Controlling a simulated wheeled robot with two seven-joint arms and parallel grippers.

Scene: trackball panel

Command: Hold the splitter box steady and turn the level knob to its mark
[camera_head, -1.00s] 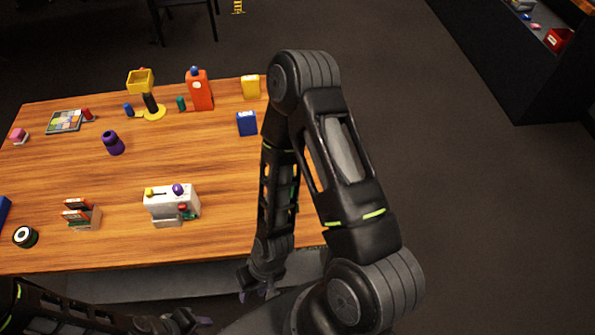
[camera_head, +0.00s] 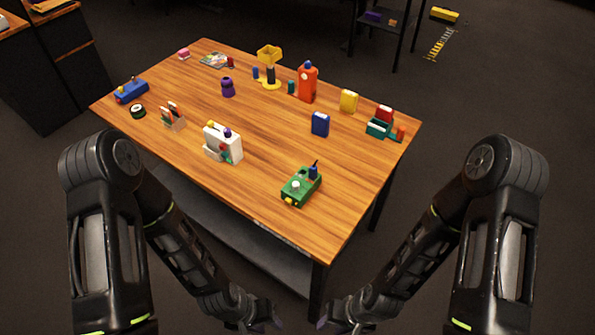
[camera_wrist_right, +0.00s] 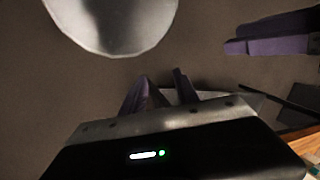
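A green box (camera_head: 301,187) with a white round knob (camera_head: 296,185), a dark blue part and a thin dark stick sits near the table's right front edge. It looks most like the splitter box, but I cannot read any label or make out a mark. My left gripper (camera_head: 267,318) and right gripper (camera_head: 338,320) hang in front of the table, apart from the box and empty. Both look open. In the right wrist view, the right gripper (camera_wrist_right: 160,88) shows two purple fingertips apart with nothing between them. The left gripper's purple finger (camera_wrist_right: 270,38) also shows there.
The wooden table (camera_head: 270,135) also holds a white box (camera_head: 222,143) with a purple ball, a blue box (camera_head: 131,91), a blue block (camera_head: 320,124), an orange bottle (camera_head: 307,83) and a teal holder (camera_head: 379,128). The table's front edge lies between the grippers and these things.

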